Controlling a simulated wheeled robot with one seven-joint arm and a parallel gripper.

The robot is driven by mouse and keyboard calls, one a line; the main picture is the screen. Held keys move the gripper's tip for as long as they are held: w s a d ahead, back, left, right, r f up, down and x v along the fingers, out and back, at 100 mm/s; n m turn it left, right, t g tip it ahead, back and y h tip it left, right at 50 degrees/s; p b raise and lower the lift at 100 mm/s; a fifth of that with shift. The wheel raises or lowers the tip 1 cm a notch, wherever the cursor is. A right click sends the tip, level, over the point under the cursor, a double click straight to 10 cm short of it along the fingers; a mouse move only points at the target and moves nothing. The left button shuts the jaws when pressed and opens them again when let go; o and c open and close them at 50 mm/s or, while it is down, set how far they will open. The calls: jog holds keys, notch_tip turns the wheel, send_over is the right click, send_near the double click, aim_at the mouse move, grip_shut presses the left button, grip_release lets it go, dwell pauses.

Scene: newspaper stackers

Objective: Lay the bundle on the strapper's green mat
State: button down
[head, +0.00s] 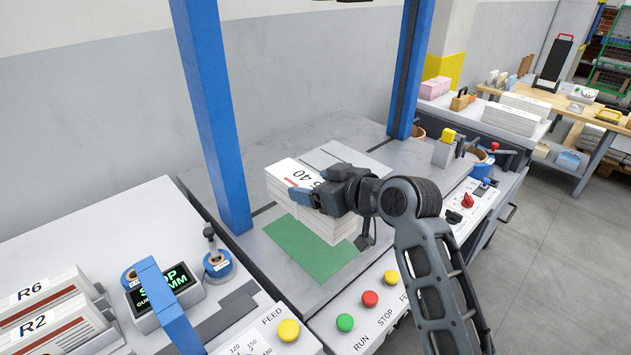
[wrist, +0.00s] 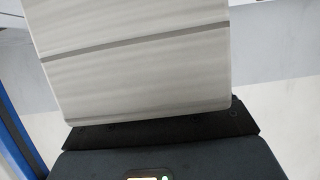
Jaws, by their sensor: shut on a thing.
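The bundle (head: 283,182) is a white stack of newspapers with a printed top sheet marked "40". My gripper (head: 318,196) is shut on it at its near side. The bundle is over the far part of the strapper's green mat (head: 308,250) and hides that part. I cannot tell whether its underside touches the mat. In the wrist view the bundle (wrist: 135,65) fills the upper middle, pale with two darker bands across it; the fingertips are hidden there.
Blue posts (head: 212,110) stand left and right (head: 410,70) of the strapper's grey top. Green, red and yellow buttons (head: 370,298) line its front panel. A left bench holds bundles marked R6 and R2 (head: 40,310) and a small screen (head: 165,290).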

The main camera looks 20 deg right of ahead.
jog(key=shift+r, duration=0.2)
jog(key=shift+f+b, duration=2.75)
jog(key=shift+f, duration=1.2)
jog(key=shift+f+b, duration=0.45)
jog(key=shift+f, duration=0.1)
